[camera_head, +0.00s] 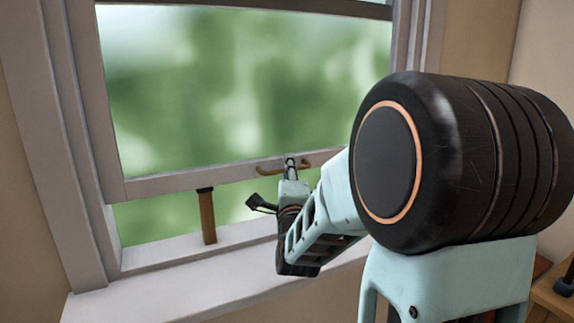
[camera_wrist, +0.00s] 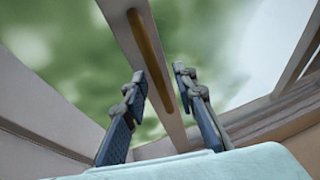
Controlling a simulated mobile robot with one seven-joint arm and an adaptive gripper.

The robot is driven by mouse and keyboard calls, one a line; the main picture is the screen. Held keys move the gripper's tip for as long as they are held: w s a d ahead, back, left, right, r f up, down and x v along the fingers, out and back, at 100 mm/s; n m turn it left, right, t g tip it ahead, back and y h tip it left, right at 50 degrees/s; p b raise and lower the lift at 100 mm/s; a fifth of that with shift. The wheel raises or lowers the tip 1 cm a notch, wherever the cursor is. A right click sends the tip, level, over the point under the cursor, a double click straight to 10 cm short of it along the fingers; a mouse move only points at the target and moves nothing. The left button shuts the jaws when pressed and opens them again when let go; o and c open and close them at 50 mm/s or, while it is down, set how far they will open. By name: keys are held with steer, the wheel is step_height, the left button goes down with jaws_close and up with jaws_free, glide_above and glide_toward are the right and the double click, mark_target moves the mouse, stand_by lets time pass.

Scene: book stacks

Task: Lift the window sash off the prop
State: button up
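The window sash (camera_head: 165,185) is partly raised, with a pale bottom rail and a brass-coloured handle (camera_head: 265,169) on it. The prop (camera_head: 207,218), a wooden stick with a dark top, stands upright on the sill under the rail. Its top appears to touch the rail. My gripper (camera_head: 290,163) is at the handle, partly covering it. In the wrist view my gripper (camera_wrist: 160,74) is open, its two fingers apart on either side of the handle (camera_wrist: 148,52) and sash rail (camera_wrist: 128,40). Whether either finger touches the handle cannot be told.
The pale sill (camera_head: 190,285) runs below the sash, with open space between rail and sill. The window frame (camera_head: 60,130) stands at the left. My arm hides the sash's lower right. A wooden surface (camera_head: 552,302) shows at the lower right edge.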

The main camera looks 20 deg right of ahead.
stand_by(0.3)
jaws_close()
